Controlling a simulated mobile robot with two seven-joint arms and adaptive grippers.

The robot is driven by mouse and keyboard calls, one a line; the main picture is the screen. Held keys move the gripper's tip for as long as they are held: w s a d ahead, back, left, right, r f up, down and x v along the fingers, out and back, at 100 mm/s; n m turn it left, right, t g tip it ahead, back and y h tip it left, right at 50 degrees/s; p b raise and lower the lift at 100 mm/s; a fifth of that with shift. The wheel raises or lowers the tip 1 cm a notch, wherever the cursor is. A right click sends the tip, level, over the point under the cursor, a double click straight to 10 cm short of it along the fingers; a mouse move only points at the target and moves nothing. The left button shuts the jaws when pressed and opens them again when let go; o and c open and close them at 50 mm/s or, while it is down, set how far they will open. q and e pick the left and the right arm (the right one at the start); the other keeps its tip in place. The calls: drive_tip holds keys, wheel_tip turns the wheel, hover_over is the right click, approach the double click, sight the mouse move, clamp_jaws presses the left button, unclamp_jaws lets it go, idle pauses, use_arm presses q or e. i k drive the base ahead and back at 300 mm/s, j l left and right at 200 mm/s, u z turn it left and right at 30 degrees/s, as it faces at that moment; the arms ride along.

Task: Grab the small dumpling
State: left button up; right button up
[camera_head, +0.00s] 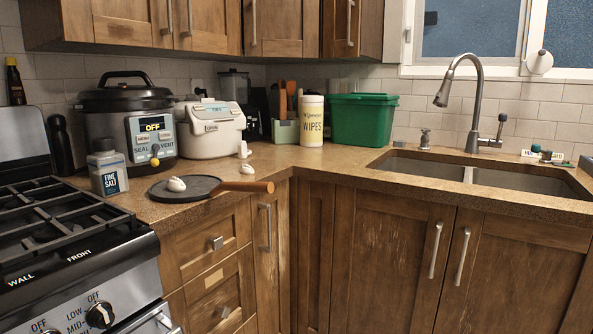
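A white dumpling-like piece (176,184) lies on a dark round pan (203,190) with a wooden handle, on the counter at the left. A smaller white lump (248,169) lies on the counter just behind the pan handle. Another small white upright object (242,150) stands a little farther back. I cannot tell for sure which of these is the small dumpling. Neither of my grippers shows in the head view.
A gas stove (70,225) is at the left, with a salt jar (107,167) next to it. A pressure cooker (126,115), white appliance (210,125), wipes tub (311,121) and green bin (362,120) line the wall. Counter (320,165) before the wipes is clear; a sink is at right.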

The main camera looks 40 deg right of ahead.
sight(246, 169)
drive_tip(key=z, duration=1.1)
drive_tip(key=i+l+u, duration=0.25)
drive_tip(key=u, duration=0.25)
drive_tip(key=i+l+u, duration=0.2)
drive_tip(key=l+u, duration=0.3)
